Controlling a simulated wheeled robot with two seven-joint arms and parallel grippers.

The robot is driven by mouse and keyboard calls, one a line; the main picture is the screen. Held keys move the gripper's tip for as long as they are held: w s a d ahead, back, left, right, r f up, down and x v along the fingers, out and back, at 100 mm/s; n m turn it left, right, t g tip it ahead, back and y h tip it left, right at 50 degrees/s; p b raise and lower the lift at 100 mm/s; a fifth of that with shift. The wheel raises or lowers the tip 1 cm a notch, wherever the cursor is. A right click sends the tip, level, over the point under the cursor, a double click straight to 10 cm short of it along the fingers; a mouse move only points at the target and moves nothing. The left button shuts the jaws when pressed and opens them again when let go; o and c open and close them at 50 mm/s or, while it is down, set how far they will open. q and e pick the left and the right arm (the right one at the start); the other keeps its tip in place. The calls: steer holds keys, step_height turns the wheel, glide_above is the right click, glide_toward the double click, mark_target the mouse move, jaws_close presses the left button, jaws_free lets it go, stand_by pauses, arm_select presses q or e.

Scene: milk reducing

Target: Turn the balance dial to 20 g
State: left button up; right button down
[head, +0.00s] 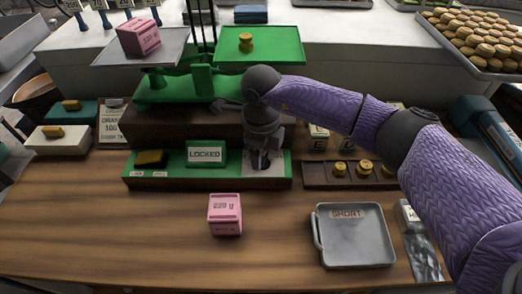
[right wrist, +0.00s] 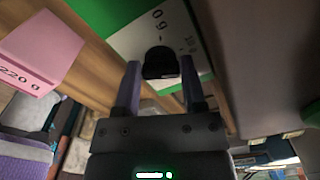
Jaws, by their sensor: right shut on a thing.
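The green balance (head: 178,92) stands at the back centre, with a pink box (head: 138,39) on its left grey pan and a brass weight (head: 246,42) on its right green pan. The white dial plate (head: 280,163) is on the right end of the green base. In the right wrist view, the black dial knob (right wrist: 160,62) sits on the marked plate. My right gripper (head: 261,163) points down over the plate, its fingers (right wrist: 160,72) shut on the knob from both sides. The setting cannot be read. My left gripper is not in view.
A LOCKED sign (head: 205,154) stands left of the dial. A pink 220 g box (head: 225,214) is in front on the wooden table. A grey SHORT tray (head: 354,236) is front right. A rack of brass weights (head: 340,169) lies right of the dial. The front left is clear.

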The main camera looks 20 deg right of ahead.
stand_by(0.3)
steer(key=shift+c, duration=0.8)
jaws_free()
steer(key=shift+r, duration=0.1)
step_height(320, 180, up, 10)
steer(key=p, duration=0.1)
